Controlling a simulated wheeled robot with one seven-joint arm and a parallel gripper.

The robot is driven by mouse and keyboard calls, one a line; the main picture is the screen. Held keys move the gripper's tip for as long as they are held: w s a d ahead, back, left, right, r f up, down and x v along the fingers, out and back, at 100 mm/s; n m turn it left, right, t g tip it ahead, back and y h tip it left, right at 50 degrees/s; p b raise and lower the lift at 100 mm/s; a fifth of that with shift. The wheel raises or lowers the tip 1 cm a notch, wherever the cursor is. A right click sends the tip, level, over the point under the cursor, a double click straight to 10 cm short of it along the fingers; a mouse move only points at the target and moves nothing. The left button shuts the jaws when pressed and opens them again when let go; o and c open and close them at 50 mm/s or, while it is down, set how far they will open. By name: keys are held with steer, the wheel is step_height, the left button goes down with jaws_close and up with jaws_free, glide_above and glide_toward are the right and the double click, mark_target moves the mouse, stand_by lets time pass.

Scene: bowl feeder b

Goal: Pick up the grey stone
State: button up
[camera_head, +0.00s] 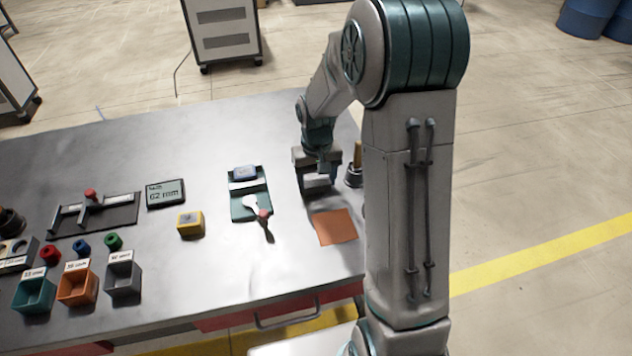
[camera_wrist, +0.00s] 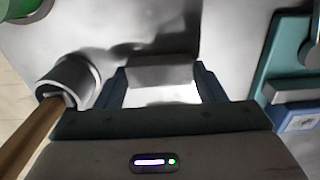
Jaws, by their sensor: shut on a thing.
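My gripper (camera_head: 317,183) is low over the metal table, right of the teal fixture and behind the orange mat. In the wrist view its two fingers (camera_wrist: 161,84) stand on either side of a plain grey block, the grey stone (camera_wrist: 160,72), and are shut on it. The stone spans the gap between the fingertips. In the head view the stone is hard to tell apart from the fingers. Whether the stone touches the table is not clear.
A cylindrical holder (camera_wrist: 72,78) with a wooden handle stands close on the wrist view's left. An orange mat (camera_head: 334,227) lies in front. A yellow block (camera_head: 190,222), a display (camera_head: 166,193) and small bins are left.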

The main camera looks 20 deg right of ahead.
mark_target(317, 181)
steer(key=shift+r, duration=0.55)
step_height(317, 181, up, 3)
steer(key=shift+w, duration=0.1)
steer(key=s+d+r, duration=0.6)
steer(key=s+r, duration=0.1)
steer(key=s, duration=0.3)
steer(key=shift+b, duration=0.45)
steer(key=shift+s, duration=0.1)
steer(key=shift+o, duration=0.8)
steer(key=shift+f, duration=0.1)
